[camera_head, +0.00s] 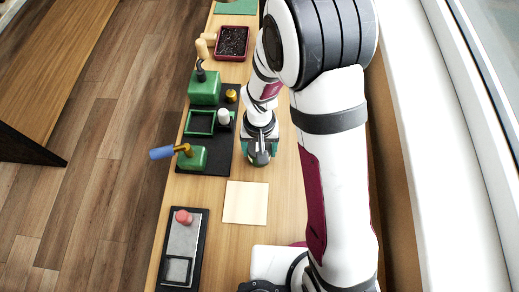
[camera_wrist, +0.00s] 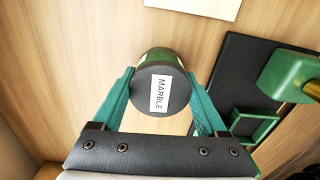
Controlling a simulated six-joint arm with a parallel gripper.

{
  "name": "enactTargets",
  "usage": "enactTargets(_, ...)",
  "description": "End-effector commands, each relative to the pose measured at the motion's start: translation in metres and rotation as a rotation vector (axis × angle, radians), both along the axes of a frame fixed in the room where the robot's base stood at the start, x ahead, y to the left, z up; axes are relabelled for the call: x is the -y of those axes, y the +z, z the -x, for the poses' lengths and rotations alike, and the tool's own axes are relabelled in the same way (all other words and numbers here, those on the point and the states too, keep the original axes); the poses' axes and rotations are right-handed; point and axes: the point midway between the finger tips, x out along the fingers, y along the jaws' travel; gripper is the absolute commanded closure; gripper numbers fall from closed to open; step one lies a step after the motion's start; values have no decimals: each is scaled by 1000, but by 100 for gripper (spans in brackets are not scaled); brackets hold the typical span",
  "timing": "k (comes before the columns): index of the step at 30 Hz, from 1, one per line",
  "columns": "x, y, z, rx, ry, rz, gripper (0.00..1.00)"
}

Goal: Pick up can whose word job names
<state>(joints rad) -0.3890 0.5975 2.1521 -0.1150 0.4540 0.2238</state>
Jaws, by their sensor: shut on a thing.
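A can (camera_wrist: 142,100) with a dark round end and a green side is between my fingers in the wrist view. A white label on its end reads "MARBLE". My gripper (camera_wrist: 160,74) is shut on the can, with one teal finger against each side. In the head view my gripper (camera_head: 259,160) is over the wooden bench beside the black mat, and the can is mostly hidden by it. I cannot tell whether the can touches the bench.
A black mat (camera_head: 212,166) left of my gripper bears green fixtures, one with a blue handle (camera_head: 162,153). A pale square sheet (camera_head: 245,203) lies in front. A dark tray (camera_head: 183,245) with a red knob (camera_head: 183,216) is nearer. A planter (camera_head: 232,57) stands behind.

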Motion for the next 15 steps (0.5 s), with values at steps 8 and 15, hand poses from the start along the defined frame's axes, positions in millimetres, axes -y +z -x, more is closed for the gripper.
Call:
enactTargets(8,0,1,0,1,0,0,96)
enactTargets(15,0,10,0,1,1,0,96)
